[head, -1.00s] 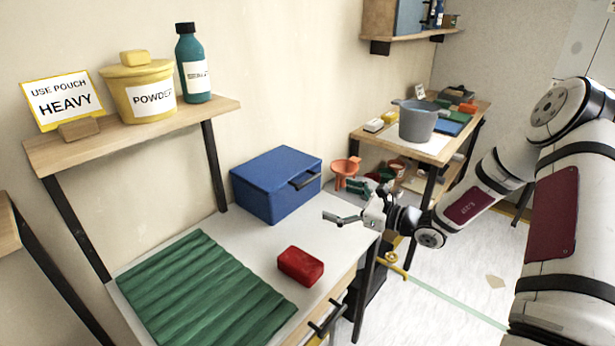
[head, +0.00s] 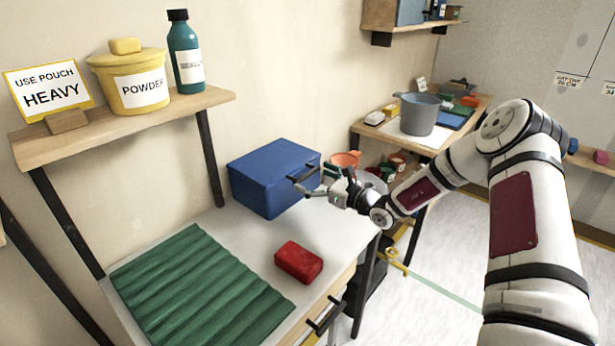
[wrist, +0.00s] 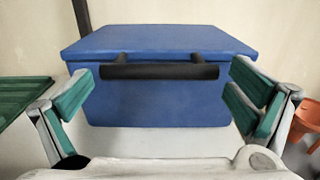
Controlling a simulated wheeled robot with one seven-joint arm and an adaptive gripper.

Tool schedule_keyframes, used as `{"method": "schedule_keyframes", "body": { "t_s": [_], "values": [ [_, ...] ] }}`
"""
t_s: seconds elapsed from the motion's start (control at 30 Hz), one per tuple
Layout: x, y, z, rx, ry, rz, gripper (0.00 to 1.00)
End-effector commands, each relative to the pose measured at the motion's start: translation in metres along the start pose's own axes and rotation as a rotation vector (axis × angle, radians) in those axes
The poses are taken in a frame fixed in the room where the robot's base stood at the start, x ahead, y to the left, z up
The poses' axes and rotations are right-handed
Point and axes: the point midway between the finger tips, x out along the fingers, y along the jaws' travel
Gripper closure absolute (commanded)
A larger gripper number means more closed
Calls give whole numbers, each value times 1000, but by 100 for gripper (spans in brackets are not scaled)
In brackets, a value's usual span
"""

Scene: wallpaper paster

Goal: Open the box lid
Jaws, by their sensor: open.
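The blue box (head: 262,180) stands at the back of the white table against the wall, with its lid (wrist: 160,40) closed. A black bar handle (wrist: 160,71) runs along the front of the lid. My gripper (head: 304,183) is open in front of the box at about the height of the handle. In the wrist view the green-padded fingers of my gripper (wrist: 160,100) are spread to either side of the handle. The handle lies beyond the fingertips or between them; I cannot tell if anything touches. In the head view my gripper partly covers the handle.
A red block (head: 299,262) and a green ribbed mat (head: 190,295) lie on the white table (head: 245,233). An orange funnel (wrist: 298,122) is right of the box. A shelf (head: 130,120) with a yellow powder tub (head: 135,80) and teal bottle (head: 186,55) is at left.

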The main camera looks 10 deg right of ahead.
Motion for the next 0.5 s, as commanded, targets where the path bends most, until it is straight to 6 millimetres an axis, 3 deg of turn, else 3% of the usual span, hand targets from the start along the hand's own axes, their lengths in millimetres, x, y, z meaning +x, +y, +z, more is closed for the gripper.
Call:
{"method": "schedule_keyframes", "body": {
  "t_s": [0.2, 0.5],
  "values": [
    [18, 0, 0, -1, 1, 1, 0],
    [20, 0, 0, 0, 0, 0, 0]
  ]
}}
